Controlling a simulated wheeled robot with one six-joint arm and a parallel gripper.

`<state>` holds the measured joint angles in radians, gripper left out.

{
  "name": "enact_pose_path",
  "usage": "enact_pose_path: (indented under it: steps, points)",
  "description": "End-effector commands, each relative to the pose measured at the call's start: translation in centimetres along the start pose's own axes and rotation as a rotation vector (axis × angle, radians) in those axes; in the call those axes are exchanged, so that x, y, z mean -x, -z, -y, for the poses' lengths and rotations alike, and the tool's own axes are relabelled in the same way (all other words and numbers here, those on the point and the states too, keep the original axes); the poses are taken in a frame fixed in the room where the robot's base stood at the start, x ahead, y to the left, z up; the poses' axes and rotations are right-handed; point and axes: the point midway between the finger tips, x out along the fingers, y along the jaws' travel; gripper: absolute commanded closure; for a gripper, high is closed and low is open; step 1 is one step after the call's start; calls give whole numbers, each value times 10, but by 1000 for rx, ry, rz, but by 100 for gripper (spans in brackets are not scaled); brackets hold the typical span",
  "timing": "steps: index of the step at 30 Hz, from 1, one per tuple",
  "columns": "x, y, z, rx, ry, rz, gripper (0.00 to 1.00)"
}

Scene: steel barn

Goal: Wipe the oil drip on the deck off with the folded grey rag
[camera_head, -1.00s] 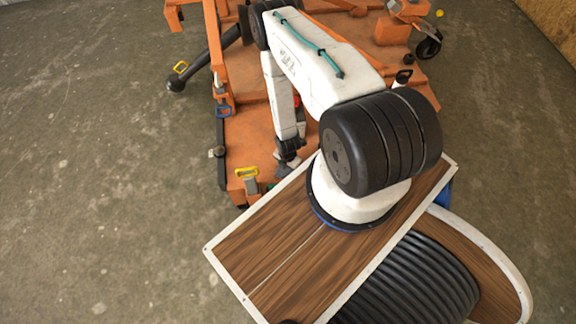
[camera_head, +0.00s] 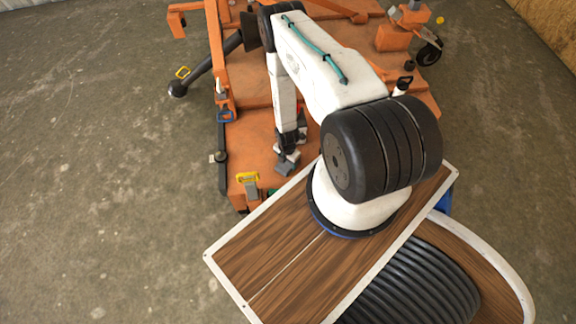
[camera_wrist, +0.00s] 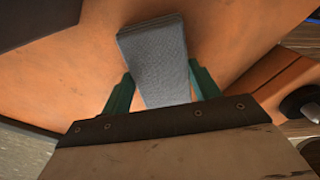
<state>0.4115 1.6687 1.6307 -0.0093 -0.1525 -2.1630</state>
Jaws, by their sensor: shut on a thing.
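The folded grey rag (camera_wrist: 155,50) is between the two green fingers of my gripper (camera_wrist: 160,85) in the wrist view, and the gripper is shut on it. In the head view, the rag (camera_head: 285,169) shows as a small grey patch under my gripper (camera_head: 287,152), over the near part of the orange deck (camera_head: 253,142). The deck (camera_wrist: 90,60) also shows behind the rag in the wrist view. Whether the rag touches the deck is hard to tell. I cannot make out the oil drip in either view; my arm and the rag hide part of the deck.
Orange bars rise at the back left. A black caster wheel (camera_head: 430,52) is at the far right.

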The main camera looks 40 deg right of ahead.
Motion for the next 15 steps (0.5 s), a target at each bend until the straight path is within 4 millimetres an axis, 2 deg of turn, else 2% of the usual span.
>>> enact_pose_path:
  steps: [11, 15]
  points:
    - [0, -6, -7, 1, -6, 4, 76]
    - [10, -6, -8, 1, -7, 4, 76]
